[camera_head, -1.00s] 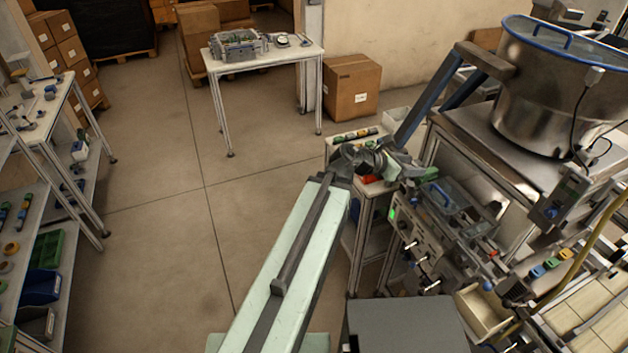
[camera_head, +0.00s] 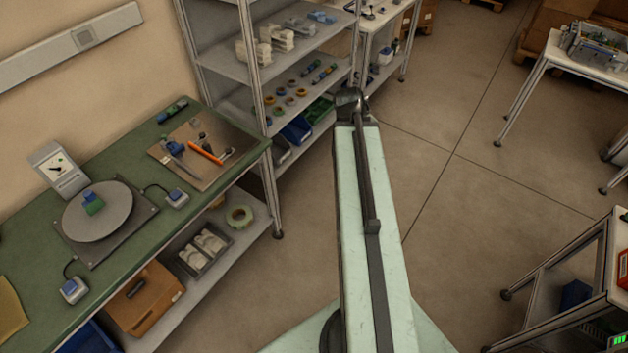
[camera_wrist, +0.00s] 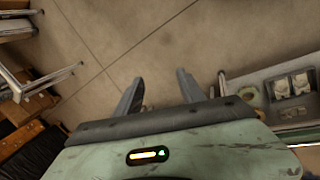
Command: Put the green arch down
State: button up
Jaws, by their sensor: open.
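My gripper (camera_wrist: 158,92) is open in the wrist view, with its two fingers apart and only bare floor between them. In the head view the arm's end (camera_head: 350,98) is over the floor, beside the shelving, and the fingers cannot be made out. A small green piece (camera_head: 94,208) with a blue part (camera_head: 88,196) sits on the grey round plate (camera_head: 112,222) on the green bench at the left. It is too small to tell whether it is the green arch. It is well away from my gripper.
The green-topped bench (camera_head: 30,240) holds a board with tools (camera_head: 193,163). Its lower shelf carries a brown box (camera_head: 145,300) and a tape reel (camera_head: 239,216). Metal shelving (camera_head: 225,70) stands behind. A white table (camera_head: 575,75) is at far right. The middle floor (camera_head: 470,120) is clear.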

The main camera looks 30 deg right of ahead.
jog(key=w+a+y, duration=0.1)
jog(key=w+a, duration=0.1)
jog(key=a, duration=1)
jog(key=w+a+f+y, duration=0.1)
jog(key=w+a, duration=0.2)
jog(key=a, duration=1)
jog(key=w+a+y, duration=0.2)
jog(key=w+a, duration=0.1)
jog(key=a, duration=0.9)
jog(key=shift+a+f, duration=0.3)
jog(key=shift+a, duration=0.1)
